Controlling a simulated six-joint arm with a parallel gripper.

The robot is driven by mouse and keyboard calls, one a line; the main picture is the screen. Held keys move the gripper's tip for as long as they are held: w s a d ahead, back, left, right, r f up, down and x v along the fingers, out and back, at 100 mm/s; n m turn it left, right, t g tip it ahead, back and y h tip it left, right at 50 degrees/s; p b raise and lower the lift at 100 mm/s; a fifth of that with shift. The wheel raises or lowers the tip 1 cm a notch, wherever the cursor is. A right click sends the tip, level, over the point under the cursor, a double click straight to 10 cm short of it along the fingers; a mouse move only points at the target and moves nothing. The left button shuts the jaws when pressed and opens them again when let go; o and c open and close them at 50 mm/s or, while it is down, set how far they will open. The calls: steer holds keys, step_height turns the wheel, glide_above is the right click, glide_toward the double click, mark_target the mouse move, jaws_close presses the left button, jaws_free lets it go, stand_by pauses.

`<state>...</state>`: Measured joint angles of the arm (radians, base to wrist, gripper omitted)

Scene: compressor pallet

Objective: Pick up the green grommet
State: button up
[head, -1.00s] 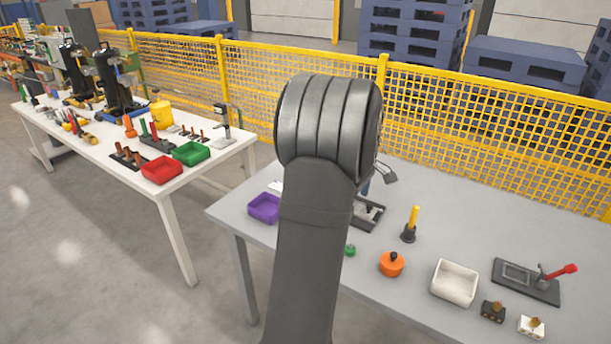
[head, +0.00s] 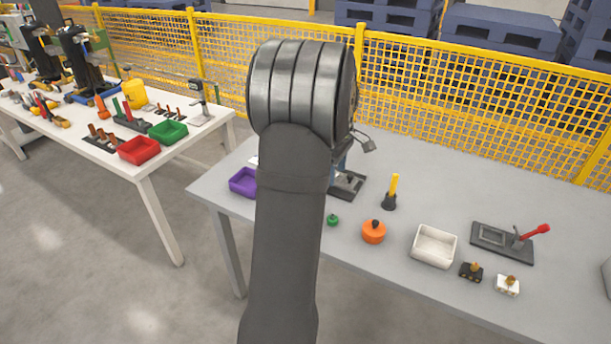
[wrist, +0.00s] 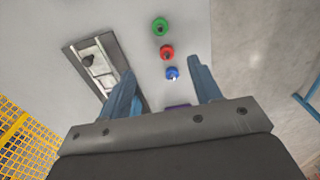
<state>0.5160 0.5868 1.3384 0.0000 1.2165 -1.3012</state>
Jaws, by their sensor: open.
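The green grommet (wrist: 160,25) lies on the grey table at the top of the wrist view. It also shows in the head view (head: 333,220), just right of my arm. A red grommet (wrist: 167,52) and a blue grommet (wrist: 172,73) lie in a row below it in the wrist view; in the head view I cannot see them. The green grommet is beyond the fingertips. In the head view my arm hides most of the gripper.
A dark fixture (wrist: 94,63) lies left of the grommets. A purple bin (head: 243,182), an orange knobbed part (head: 374,232), a yellow-handled tool (head: 391,192), a white bin (head: 434,246) and a red-handled fixture (head: 503,242) stand on the table. A yellow mesh fence (head: 480,105) runs behind.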

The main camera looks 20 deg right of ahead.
steer(key=s+a+f+n+t+h, duration=0.3)
steer(key=a+n, duration=0.4)
steer(key=n, duration=0.7)
steer(key=shift+g+h, duration=0.5)
steer(key=x, duration=1)
steer(key=d+x, duration=0.1)
steer(key=x, duration=0.5)
steer(key=shift+s+r, duration=0.1)
steer(key=shift+r, duration=0.1)
steer(key=c, duration=1.1)
